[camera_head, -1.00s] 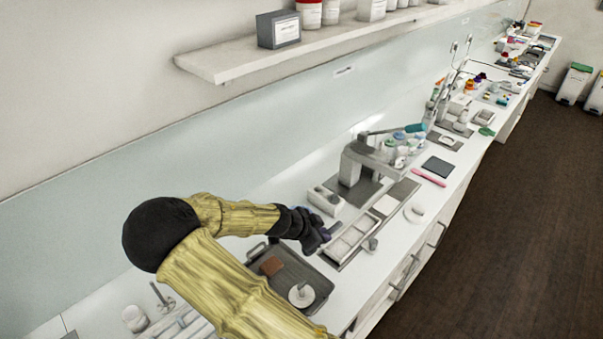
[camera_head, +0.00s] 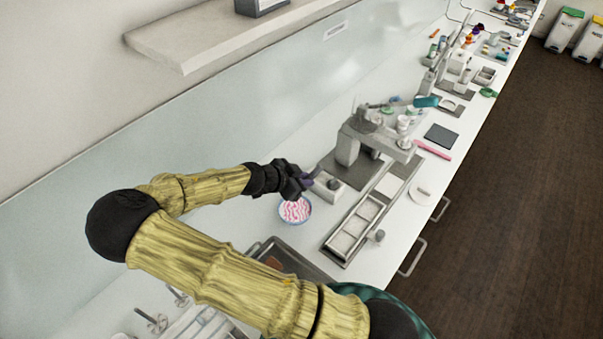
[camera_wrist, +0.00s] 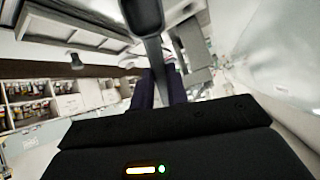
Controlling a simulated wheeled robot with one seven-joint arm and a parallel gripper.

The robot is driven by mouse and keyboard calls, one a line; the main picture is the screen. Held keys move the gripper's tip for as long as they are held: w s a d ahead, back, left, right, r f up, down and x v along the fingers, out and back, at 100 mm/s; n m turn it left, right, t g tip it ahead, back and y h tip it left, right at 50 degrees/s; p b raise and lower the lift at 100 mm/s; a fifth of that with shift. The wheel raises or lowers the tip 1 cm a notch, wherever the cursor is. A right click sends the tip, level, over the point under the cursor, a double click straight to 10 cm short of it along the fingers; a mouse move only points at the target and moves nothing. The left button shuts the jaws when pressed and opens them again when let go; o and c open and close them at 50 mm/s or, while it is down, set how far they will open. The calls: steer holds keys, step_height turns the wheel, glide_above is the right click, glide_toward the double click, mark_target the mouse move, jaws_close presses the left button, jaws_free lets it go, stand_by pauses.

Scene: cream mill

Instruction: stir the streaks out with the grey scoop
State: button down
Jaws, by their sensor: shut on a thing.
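My gripper (camera_head: 308,180) is shut on the grey scoop, above the counter at the end of my stretched arm. In the wrist view, the grey scoop (camera_wrist: 154,52) stands out between the two dark fingers (camera_wrist: 158,88), its wide rounded end at the top edge of the picture. In the head view I cannot make the scoop out clearly. A round bowl (camera_head: 282,217) with a blue-tinged rim stands on the counter just below my gripper. Pink-red streaks run through its white contents (camera_head: 295,210). The gripper appears above and behind the bowl; the scoop's height over it cannot be told.
A grey stand (camera_head: 350,148) on a dark base and a block with a round knob (camera_head: 332,185) stand right of my gripper. A long tray with compartments (camera_head: 333,250) lies in front. A dark tray (camera_head: 312,268) is partly hidden by my arm. A shelf (camera_head: 185,50) overhangs the back.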

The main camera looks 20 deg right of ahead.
steer(key=shift+s+r, duration=0.1)
steer(key=shift+f, duration=0.2)
step_height(320, 180, down, 7)
steer(key=b, duration=0.5)
steer(key=shift+f, duration=0.15)
stand_by(0.4)
stand_by(0.4)
